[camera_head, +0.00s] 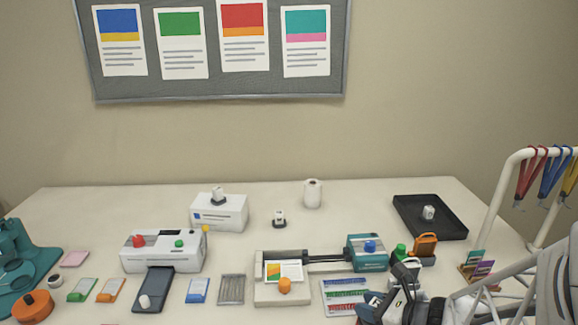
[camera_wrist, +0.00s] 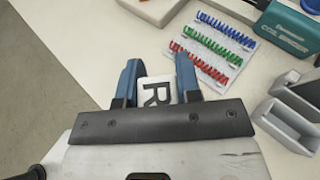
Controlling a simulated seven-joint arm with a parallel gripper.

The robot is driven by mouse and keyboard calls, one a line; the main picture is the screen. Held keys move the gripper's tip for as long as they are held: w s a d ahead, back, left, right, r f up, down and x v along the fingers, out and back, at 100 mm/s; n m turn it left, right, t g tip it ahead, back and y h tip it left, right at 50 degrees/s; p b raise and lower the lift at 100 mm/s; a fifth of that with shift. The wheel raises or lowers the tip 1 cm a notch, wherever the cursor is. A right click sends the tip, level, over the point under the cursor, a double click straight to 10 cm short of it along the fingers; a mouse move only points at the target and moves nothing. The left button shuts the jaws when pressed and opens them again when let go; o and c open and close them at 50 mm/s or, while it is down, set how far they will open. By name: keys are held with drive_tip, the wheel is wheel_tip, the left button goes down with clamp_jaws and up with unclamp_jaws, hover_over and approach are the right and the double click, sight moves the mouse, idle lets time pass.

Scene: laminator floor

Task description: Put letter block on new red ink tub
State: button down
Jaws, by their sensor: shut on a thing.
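The letter block (camera_wrist: 156,90) is white with a black letter R and shows in the wrist view. It sits between the two blue fingers of my gripper (camera_wrist: 158,64), which is shut on it. In the head view my gripper is at the lower right, beside the board of coloured coils; I cannot make out the block clearly there. I cannot pick out a red ink tub with certainty in either view.
The coil board (camera_head: 345,292) shows also in the wrist view (camera_wrist: 207,47), near the teal coil binder (camera_head: 367,252). Grey open holders (camera_wrist: 290,120) stand right of my gripper. A black tray (camera_head: 430,217) lies at the back right. A lanyard rack (camera_head: 510,195) rises at right.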

drive_tip(key=c, duration=0.8)
unclamp_jaws()
drive_tip(key=shift+r, duration=0.2)
drive_tip(key=shift+v, duration=1.95)
drive_tip(key=w+a+r+n+g+y, duration=0.1)
drive_tip(key=w+a+r+n, duration=0.15)
drive_tip(key=a+r, duration=0.35)
drive_tip(key=s+a+r+n+g+h, duration=0.25)
drive_tip(key=s+n+g, duration=0.3)
drive_tip(key=n, duration=0.35)
drive_tip(key=s+d+r+n+h, duration=0.3)
drive_tip(key=s+r+n+h, duration=0.3)
drive_tip(key=n, duration=0.9)
drive_tip(key=shift+d+r+h, duration=0.25)
drive_tip(key=shift+r+h, duration=0.25)
drive_tip(key=shift+h, duration=0.65)
